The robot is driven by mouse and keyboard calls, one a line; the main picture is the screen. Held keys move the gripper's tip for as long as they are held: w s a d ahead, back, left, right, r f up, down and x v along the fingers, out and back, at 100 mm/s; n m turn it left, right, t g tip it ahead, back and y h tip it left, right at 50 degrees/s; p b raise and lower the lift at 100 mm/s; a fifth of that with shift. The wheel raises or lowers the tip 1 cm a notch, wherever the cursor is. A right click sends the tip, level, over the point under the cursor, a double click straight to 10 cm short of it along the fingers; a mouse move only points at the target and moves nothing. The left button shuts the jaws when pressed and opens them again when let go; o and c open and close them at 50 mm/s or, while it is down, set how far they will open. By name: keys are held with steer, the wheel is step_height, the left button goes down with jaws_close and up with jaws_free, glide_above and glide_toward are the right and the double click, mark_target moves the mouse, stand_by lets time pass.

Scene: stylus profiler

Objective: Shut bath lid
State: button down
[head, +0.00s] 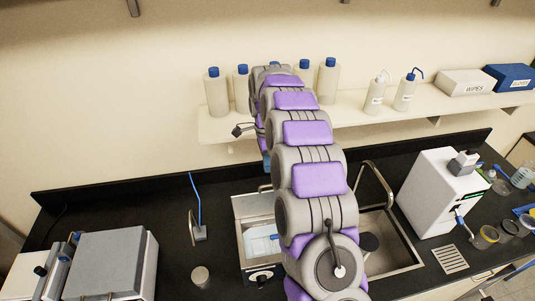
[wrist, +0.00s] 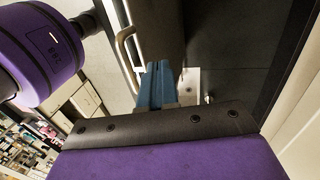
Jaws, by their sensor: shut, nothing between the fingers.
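The bath (head: 262,277) is a steel box with dark controls on its front, set left of the sink. Its inside shows pale blue. A steel panel (head: 252,206) stands at its back and looks like the raised lid; my arm hides its right part. My gripper (wrist: 162,72) shows in the wrist view as blue fingers, shut and empty. A curved metal handle (wrist: 124,48) on a pale surface is left of the fingertips; I cannot tell whether it belongs to the lid. In the head view my gripper is mostly hidden behind my arm.
A sink (head: 408,254) with a faucet (head: 378,178) is right of my arm. A shelf (head: 350,116) with bottles (head: 217,92) runs along the wall behind. A grey-topped instrument (head: 112,262) stands left, a white one (head: 440,192) right. A beaker (head: 200,276) stands on the black counter.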

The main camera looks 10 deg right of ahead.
steer(key=shift+s+a+f+p, duration=0.1)
steer(key=shift+s+f+p, duration=0.15)
steer(key=shift+s, duration=0.55)
steer(key=shift+s+a+f+p, duration=0.1)
steer(key=shift+s+f, duration=0.2)
steer(key=shift+s, duration=0.45)
